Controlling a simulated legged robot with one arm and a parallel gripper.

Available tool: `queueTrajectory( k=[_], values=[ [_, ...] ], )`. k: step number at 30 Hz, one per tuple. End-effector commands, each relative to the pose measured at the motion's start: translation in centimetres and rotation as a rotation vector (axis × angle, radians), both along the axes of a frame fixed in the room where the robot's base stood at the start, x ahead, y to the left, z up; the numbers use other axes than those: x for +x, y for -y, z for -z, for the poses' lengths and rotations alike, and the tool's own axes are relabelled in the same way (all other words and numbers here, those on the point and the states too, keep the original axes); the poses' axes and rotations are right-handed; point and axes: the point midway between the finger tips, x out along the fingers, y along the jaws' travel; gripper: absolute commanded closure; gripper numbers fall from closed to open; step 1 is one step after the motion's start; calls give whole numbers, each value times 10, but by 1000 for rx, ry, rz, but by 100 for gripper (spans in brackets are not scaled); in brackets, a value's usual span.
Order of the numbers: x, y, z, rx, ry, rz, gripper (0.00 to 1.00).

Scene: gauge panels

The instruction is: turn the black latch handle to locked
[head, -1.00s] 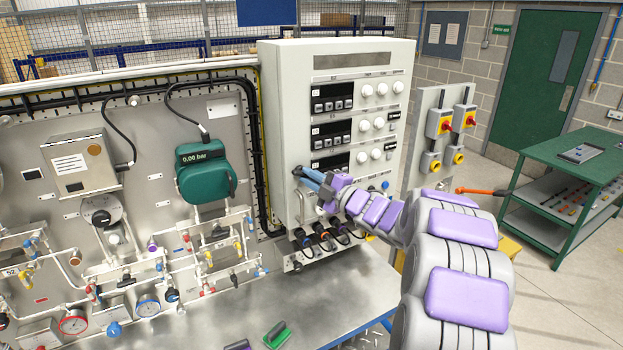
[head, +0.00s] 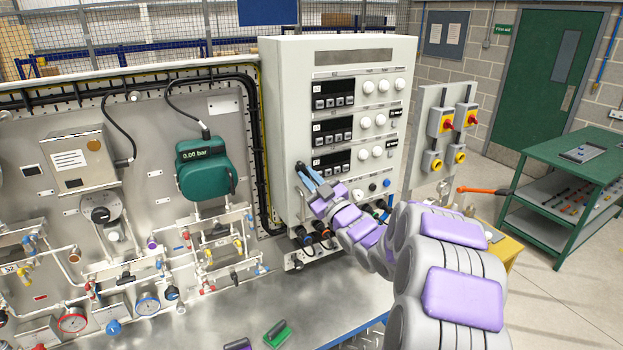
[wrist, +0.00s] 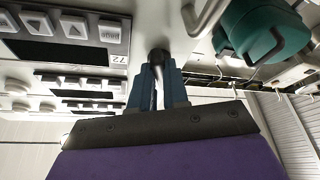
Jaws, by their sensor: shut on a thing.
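The black latch handle (wrist: 157,56) shows in the wrist view as a dark rounded end at the fingertips, against the pale cabinet face. My gripper (wrist: 157,78), with blue fingers, is shut on it. In the head view my gripper (head: 304,168) is at the lower left of the cabinet door, its fingers pointing up and left. There the fingers hide most of the latch, and I cannot read its exact angle.
The pale cabinet (head: 290,100) carries black controllers (head: 333,92) and white knobs. A metal door pull (head: 300,205) is just below my gripper. A teal pressure gauge (head: 207,170) hangs on the pipe panel to the left. Connectors and cables sit under the cabinet.

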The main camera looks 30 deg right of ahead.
Motion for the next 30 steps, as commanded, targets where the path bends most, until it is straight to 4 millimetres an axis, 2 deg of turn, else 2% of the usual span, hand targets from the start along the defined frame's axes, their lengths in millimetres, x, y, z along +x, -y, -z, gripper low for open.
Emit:
queueTrajectory(
  k=[6,15,30],
  values=[
    [0,-4,-1,187,-4,-3,100],
    [-1,-3,-3,363,-5,0,100],
    [-1,0,-5,444,-4,2,100]
  ],
)
